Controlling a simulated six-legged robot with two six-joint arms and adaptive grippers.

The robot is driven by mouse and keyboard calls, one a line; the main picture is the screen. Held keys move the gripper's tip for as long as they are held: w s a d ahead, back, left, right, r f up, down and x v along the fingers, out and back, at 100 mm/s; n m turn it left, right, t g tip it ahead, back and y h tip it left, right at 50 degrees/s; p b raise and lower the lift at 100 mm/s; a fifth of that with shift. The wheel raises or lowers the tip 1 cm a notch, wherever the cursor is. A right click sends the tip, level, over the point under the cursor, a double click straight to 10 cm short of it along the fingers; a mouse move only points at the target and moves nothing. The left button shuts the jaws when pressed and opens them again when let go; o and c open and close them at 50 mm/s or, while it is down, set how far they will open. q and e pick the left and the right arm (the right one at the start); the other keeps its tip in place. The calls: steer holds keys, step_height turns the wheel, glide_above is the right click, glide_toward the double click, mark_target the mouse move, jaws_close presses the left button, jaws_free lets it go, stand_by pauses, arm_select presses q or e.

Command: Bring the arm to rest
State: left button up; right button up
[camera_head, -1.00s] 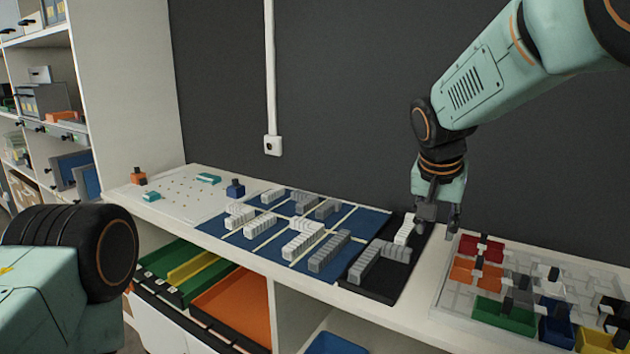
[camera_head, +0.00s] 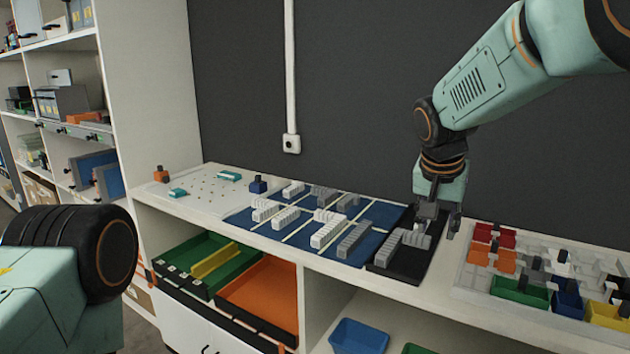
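My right gripper (camera_head: 437,222) hangs from the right arm with its fingers pointing down. Its two fingers stand apart. It is over the far part of a black tray (camera_head: 392,272) at the right end of the blue mat. A pale block shows behind the fingers, partly hidden; I see no block lifted. Whether the fingertips touch anything cannot be told. A rounded link of my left arm fills the lower left, and the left gripper is out of view.
A blue mat (camera_head: 375,218) holds several white and grey ribbed blocks. A tray of coloured bins (camera_head: 470,283) stands right. A pegboard (camera_head: 200,201) lies left on the white counter (camera_head: 335,262). Green and orange drawers (camera_head: 262,293) sit below. Shelves stand left; a dark wall is behind.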

step_height(320, 180, down, 12)
steer(key=a+r+n+t+y, duration=0.1)
steer(key=a+n+t+y, duration=0.15)
steer(key=n, duration=0.25)
steer(key=s+d+f+n, duration=0.1)
steer(key=s+f, duration=0.9)
steer(key=f, duration=0.4)
steer(key=s+d+f+g, duration=0.1)
steer(key=s+f+g, duration=0.2)
steer(key=s+f, duration=0.4)
steer(key=s+f+g+b, duration=0.1)
steer(key=s+f+g, duration=0.2)
steer(key=s, duration=2.3)
step_height(320, 180, down, 4)
steer(key=shift+d+f, duration=0.1)
steer(key=shift+d, duration=0.25)
